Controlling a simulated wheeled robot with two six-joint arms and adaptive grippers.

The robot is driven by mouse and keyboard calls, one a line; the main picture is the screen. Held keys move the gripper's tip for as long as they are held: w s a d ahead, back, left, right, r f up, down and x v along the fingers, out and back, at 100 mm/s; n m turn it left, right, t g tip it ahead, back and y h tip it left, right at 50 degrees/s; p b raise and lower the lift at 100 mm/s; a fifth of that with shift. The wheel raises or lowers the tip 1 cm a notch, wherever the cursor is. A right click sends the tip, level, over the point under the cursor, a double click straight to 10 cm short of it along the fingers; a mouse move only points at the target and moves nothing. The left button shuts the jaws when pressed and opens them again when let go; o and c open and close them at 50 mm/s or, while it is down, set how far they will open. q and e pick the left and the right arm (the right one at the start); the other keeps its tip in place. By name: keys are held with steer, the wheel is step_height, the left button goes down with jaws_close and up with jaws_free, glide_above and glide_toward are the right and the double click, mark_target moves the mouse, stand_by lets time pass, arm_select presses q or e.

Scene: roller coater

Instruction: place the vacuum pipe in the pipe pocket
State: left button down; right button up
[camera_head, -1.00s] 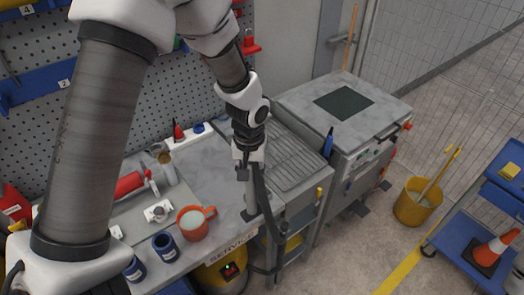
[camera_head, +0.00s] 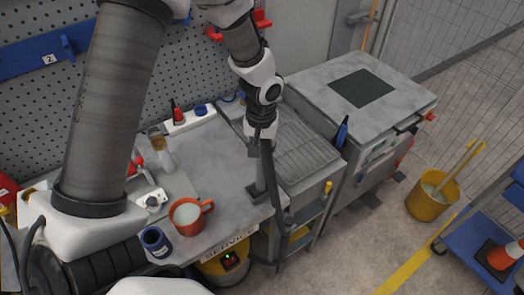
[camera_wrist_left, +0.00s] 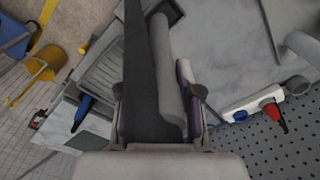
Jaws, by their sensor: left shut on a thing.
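My left gripper (camera_head: 261,140) is above the right end of the grey workbench (camera_head: 225,165), beside the ribbed tray. It is shut on the vacuum pipe (camera_head: 262,172), a grey tube running down to a dark rectangular foot (camera_head: 257,192) over the bench surface. I cannot tell whether the foot touches the bench. A dark hose (camera_head: 273,185) runs down from the gripper past the front edge. In the left wrist view the pipe (camera_wrist_left: 165,70) lies between the fingers (camera_wrist_left: 160,105), alongside the dark hose (camera_wrist_left: 140,60). I cannot pick out the pipe pocket. My right gripper is not in view.
An orange mug (camera_head: 188,216) and a blue jar (camera_head: 155,242) stand left of the pipe. The ribbed tray (camera_head: 295,150) and a grey cabinet (camera_head: 390,105) are to the right. A yellow vacuum (camera_head: 228,268) stands below the bench edge. A yellow bucket (camera_head: 432,200) stands on the floor.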

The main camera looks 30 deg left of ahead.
arm_select(q)
steer(key=shift+f, duration=0.15)
steer(key=c, duration=0.8)
jaws_free()
steer(key=shift+s, duration=0.1)
steer(key=shift+s+r, duration=0.15)
steer(key=shift+r, duration=0.05)
steer(key=r+b, duration=0.1)
steer(key=r, duration=0.4)
steer(key=r+b, duration=0.2)
steer(key=r, duration=0.4)
steer(key=shift+s+d+r, duration=0.1)
steer(key=shift+d+r, duration=0.1)
steer(key=shift+r, duration=0.05)
steer(key=shift+a+r, duration=0.1)
steer(key=shift+r, duration=0.2)
